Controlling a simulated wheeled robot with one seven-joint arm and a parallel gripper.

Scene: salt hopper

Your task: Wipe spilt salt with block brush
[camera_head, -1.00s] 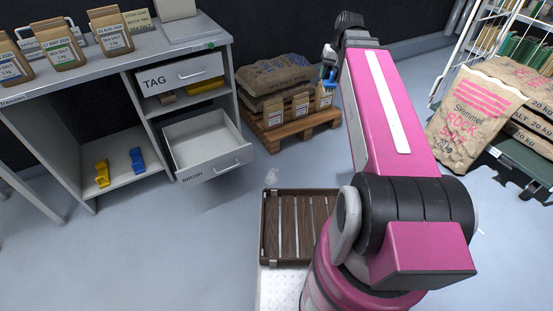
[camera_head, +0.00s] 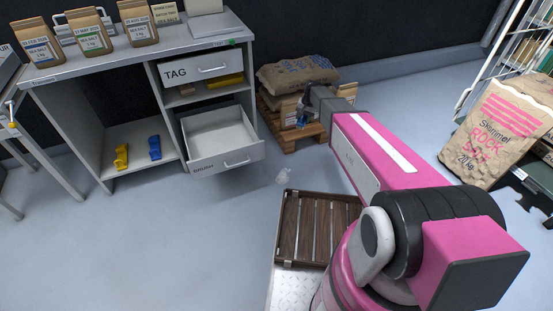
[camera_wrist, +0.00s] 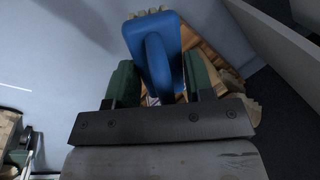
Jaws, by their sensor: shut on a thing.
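My gripper (camera_wrist: 160,78) is shut on a blue block brush (camera_wrist: 168,38), whose handle shows between the green fingers in the wrist view. In the head view a bit of the blue brush (camera_head: 302,118) shows at the arm's far end, in front of the sack pallet, with most of the gripper hidden. A small whitish patch that looks like spilt salt (camera_head: 284,176) lies on the floor between the open drawer and the slatted wooden tray. The gripper is beyond this patch and apart from it.
The brush drawer (camera_head: 220,164) stands open below the bench (camera_head: 110,55). A pallet (camera_head: 290,142) with sacks is beside the gripper. A slatted tray (camera_head: 317,203) is in front. A yellow thing (camera_head: 121,157) and a blue thing (camera_head: 154,147) sit on the low shelf. The left floor is clear.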

